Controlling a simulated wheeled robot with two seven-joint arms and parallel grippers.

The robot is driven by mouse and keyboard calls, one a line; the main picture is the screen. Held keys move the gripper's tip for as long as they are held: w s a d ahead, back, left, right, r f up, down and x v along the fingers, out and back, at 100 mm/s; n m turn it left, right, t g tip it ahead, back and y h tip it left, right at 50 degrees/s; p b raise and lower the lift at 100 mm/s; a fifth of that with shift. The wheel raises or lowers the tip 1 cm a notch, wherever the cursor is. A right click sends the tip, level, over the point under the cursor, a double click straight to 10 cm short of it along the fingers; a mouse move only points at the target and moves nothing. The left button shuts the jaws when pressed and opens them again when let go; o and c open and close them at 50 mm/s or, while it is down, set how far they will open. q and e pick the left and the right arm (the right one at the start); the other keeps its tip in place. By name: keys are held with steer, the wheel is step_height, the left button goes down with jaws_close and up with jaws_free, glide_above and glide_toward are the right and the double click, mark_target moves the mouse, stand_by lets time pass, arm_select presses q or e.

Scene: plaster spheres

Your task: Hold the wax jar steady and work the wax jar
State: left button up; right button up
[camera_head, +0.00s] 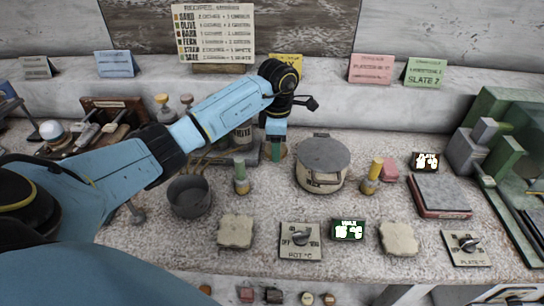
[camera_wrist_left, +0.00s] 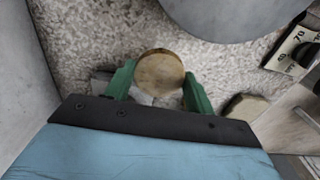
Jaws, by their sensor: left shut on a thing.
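My left gripper (camera_head: 275,152) points down behind the wax pot's left side, and its green fingers show in the left wrist view (camera_wrist_left: 160,88). They are shut on a small round thing with a tan, wood-like top, which I take to be the wax jar (camera_wrist_left: 160,70). Its sides are mostly hidden below the top, and I cannot tell if it touches the counter. In the head view the fingers and arm hide most of it. My right gripper is not in view.
A lidded grey pot (camera_head: 322,165) stands just right of the gripper. A green-topped bottle (camera_head: 241,176), a dark pan (camera_head: 189,196) and a yellow-topped bottle (camera_head: 371,177) are nearby. A dial plate (camera_head: 300,240) and small display (camera_head: 347,230) sit in front. A grey-topped hot plate (camera_head: 441,193) is right.

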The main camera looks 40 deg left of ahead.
mark_target(277, 167)
arm_select(q)
steer(key=shift+f, duration=0.6)
step_height(277, 167, down, 4)
steer(key=shift+f, duration=0.1)
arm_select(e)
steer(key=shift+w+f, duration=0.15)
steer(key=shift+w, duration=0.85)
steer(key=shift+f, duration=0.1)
arm_select(q)
steer(key=shift+f+b, duration=0.15)
steer(key=shift+b, duration=0.2)
steer(key=o, duration=1.1)
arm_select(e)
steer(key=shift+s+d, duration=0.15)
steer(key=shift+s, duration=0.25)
arm_select(q)
steer(key=shift+r, duration=0.2)
